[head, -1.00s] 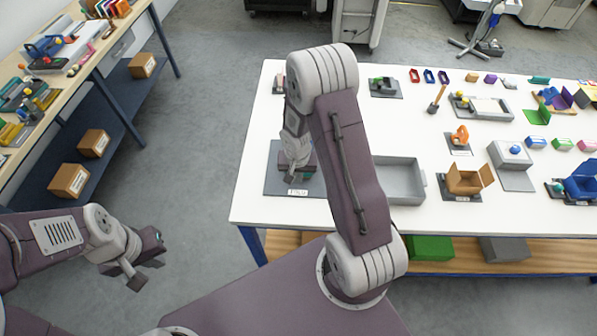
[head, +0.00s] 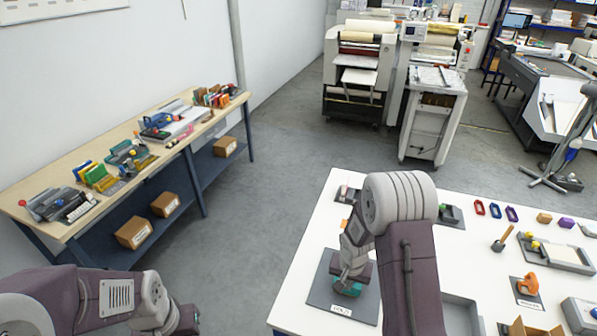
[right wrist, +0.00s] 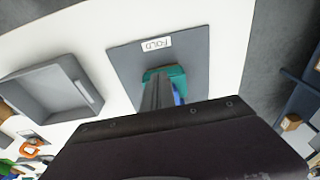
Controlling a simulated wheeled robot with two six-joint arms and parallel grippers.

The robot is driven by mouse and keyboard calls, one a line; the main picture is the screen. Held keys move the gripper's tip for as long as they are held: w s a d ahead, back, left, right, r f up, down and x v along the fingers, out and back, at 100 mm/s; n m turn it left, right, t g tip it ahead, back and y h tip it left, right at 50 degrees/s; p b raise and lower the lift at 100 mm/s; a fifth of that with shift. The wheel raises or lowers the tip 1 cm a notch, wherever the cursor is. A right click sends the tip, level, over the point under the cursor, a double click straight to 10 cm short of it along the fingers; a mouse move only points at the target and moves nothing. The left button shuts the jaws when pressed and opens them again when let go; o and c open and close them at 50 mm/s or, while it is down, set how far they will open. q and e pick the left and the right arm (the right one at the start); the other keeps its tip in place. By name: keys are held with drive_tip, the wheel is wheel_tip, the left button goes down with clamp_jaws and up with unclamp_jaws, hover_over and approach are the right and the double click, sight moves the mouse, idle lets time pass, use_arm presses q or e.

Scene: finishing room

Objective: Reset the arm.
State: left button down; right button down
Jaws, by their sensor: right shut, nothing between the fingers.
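My right arm reaches over the white table (head: 318,232) in the head view. Its gripper (head: 347,284) points down above a dark grey mat (head: 318,297) with a label reading FOLD. In the right wrist view the shut fingers (right wrist: 158,92) reach towards a teal thing (right wrist: 166,72) with some blue beside it, over the same mat (right wrist: 197,60). Nothing shows between the fingers. I cannot tell whether they touch the teal thing. My left gripper (head: 183,320) is at the bottom left of the head view, and its fingertips are cut off.
A grey tray (right wrist: 45,92) stands beside the mat. An orange item (head: 528,283), a mallet (head: 502,239) and small coloured holders lie further right. A wooden bench (head: 62,173) stands at the left with cartons below. Grey floor (head: 265,180) is clear between bench and table.

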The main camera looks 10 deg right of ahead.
drive_tip(key=s+a+n+y+b, duration=0.1)
drive_tip(key=s+a+n+b, duration=0.5)
drive_tip(key=s+b, duration=0.6)
drive_tip(key=shift+a, duration=0.55)
